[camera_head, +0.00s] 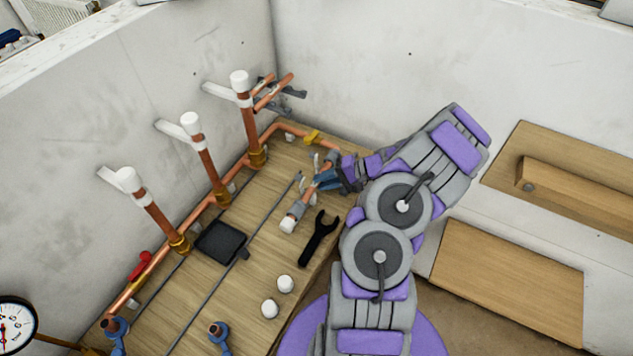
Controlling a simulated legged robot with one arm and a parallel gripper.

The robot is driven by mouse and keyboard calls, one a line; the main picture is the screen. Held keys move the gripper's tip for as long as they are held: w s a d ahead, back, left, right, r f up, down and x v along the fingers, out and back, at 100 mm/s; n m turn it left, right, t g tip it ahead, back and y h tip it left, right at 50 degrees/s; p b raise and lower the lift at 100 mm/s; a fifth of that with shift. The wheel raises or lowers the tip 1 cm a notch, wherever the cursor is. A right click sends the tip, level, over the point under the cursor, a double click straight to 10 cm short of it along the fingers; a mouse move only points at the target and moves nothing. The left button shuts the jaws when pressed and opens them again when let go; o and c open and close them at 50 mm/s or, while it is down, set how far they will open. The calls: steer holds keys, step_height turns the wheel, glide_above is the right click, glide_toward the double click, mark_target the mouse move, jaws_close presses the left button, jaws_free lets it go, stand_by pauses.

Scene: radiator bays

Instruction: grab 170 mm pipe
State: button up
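My gripper (326,177) is above the wooden bench, at the end of my grey and purple arm. A copper pipe (308,195) with a white end (288,224) slants at the fingers. The fingers overlap it, and I cannot tell if they are shut on it or only beside it. Two short loose copper pipes (273,92) rest on a grey bracket at the back wall. No length marks show, so I cannot tell which pipe is 170 mm.
Three upright copper pipes with white caps (240,82) stand along the left wall on a copper line. A black wrench (319,238), a dark square tray (220,242) and white caps (285,284) lie on the bench (252,253). A gauge (14,324) is at lower left.

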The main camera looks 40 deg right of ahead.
steer(key=shift+c, duration=1.4)
steer(key=shift+a, duration=0.2)
jaws_close()
